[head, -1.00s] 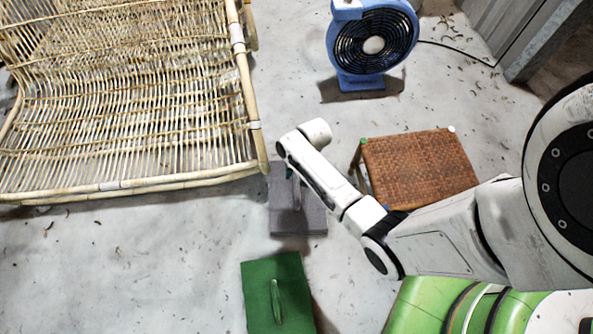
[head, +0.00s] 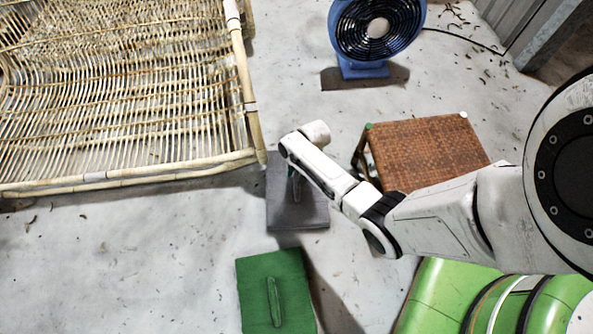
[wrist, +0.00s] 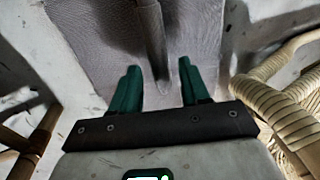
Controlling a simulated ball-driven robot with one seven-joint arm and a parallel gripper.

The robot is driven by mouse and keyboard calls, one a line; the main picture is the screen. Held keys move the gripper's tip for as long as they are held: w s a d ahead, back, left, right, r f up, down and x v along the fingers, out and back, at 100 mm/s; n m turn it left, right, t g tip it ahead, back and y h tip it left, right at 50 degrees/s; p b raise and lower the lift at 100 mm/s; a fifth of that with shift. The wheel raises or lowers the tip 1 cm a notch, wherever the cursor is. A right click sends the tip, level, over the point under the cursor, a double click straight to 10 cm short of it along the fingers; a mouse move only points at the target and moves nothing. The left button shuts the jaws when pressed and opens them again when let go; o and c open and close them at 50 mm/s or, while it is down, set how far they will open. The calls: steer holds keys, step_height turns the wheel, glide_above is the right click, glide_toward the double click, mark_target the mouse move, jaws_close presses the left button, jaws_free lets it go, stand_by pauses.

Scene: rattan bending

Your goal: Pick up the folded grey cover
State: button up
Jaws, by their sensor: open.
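The folded grey cover (head: 297,212) lies flat on the floor at the centre of the head view, partly hidden by my arm. A raised ridge runs along its middle. In the wrist view the grey cover (wrist: 95,35) fills the upper middle, with its ridge (wrist: 152,45) pointing down between my fingers. My gripper (wrist: 158,72) is open, one green finger to each side of the ridge's near end. No contact with the cover shows. In the head view my gripper (head: 293,172) is over the cover, its fingers mostly hidden.
A similar green folded piece (head: 275,292) lies nearer me. A rattan frame (head: 130,177) stands close on the left, its corner beside the cover. A woven-top stool (head: 425,150) is on the right. A blue fan (head: 378,30) stands behind. Floor at lower left is clear.

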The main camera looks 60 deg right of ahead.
mark_target(297, 174)
steer(key=shift+w+a+f+b, duration=0.15)
steer(key=shift+f+b, duration=0.4)
steer(key=shift+f, duration=0.35)
steer(key=shift+w+a+f+b, duration=0.1)
steer(key=shift+f+b, duration=0.45)
steer(key=shift+f, duration=0.35)
jaws_close()
